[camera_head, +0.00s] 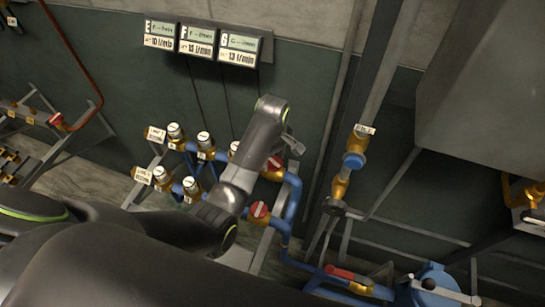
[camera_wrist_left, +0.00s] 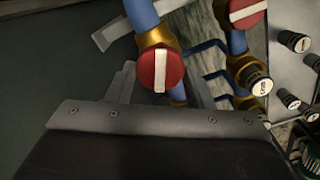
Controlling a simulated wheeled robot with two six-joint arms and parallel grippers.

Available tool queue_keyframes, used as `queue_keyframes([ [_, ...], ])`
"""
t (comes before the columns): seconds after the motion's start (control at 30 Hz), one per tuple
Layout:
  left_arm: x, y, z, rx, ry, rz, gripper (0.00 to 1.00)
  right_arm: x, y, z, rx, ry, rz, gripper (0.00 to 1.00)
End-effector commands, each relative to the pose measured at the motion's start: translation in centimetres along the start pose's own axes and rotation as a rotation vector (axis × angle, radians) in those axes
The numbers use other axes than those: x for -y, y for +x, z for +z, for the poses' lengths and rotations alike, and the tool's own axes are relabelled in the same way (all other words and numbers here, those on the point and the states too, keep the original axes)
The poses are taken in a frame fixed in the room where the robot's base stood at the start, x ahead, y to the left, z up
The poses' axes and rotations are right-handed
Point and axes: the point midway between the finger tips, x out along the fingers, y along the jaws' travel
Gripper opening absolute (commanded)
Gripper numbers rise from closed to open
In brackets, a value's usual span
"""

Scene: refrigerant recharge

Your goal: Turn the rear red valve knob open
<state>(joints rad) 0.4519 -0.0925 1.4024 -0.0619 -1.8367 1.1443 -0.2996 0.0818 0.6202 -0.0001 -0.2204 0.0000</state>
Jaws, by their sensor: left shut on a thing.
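The rear red valve knob (camera_head: 274,169) is partly hidden behind my left gripper in the head view. In the left wrist view the rear red knob (camera_wrist_left: 153,70) is round and red, with a white bar that stands nearly upright in the picture. My left gripper (camera_head: 291,147) is at this knob, with its fingers on either side, shut on it. The front red knob (camera_head: 260,210) is nearer in the head view, with a white bar; it also shows at the top of the left wrist view (camera_wrist_left: 246,9). My right gripper is not in view.
Blue pipes with brass fittings and several capped valves (camera_head: 190,186) stand left of the knobs. Three display panels (camera_head: 201,42) hang on the wall. A vertical pipe with a blue fitting (camera_head: 354,160) stands to the right. A red-handled valve (camera_head: 348,276) is low at the front.

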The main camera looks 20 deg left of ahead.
Motion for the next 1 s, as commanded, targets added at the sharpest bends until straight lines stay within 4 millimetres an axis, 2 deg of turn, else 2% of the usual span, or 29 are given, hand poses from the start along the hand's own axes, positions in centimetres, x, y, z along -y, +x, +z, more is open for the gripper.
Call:
queue_keyframes([
  [0.13,0.33,0.2,0.13,0.005,-0.084,-0.011,0.2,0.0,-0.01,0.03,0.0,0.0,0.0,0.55],
  [0.5,0.36,0.22,0.14,0.005,-0.116,-0.012,0.2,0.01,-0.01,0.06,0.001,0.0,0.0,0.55],
  [0.8,0.47,0.23,0.18,0.004,-0.41,-0.013,0.2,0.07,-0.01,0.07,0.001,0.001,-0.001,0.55],
  [0.83,0.47,0.23,0.18,0.004,-0.405,-0.013,0.51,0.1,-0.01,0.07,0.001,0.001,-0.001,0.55],
  [0.93,0.43,0.21,0.16,0.003,-0.401,-0.011,0.64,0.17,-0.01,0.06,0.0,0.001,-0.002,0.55],
  [1.0,0.37,0.16,0.14,0.003,-0.4,-0.009,0.64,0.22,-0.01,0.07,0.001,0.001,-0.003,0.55],
])
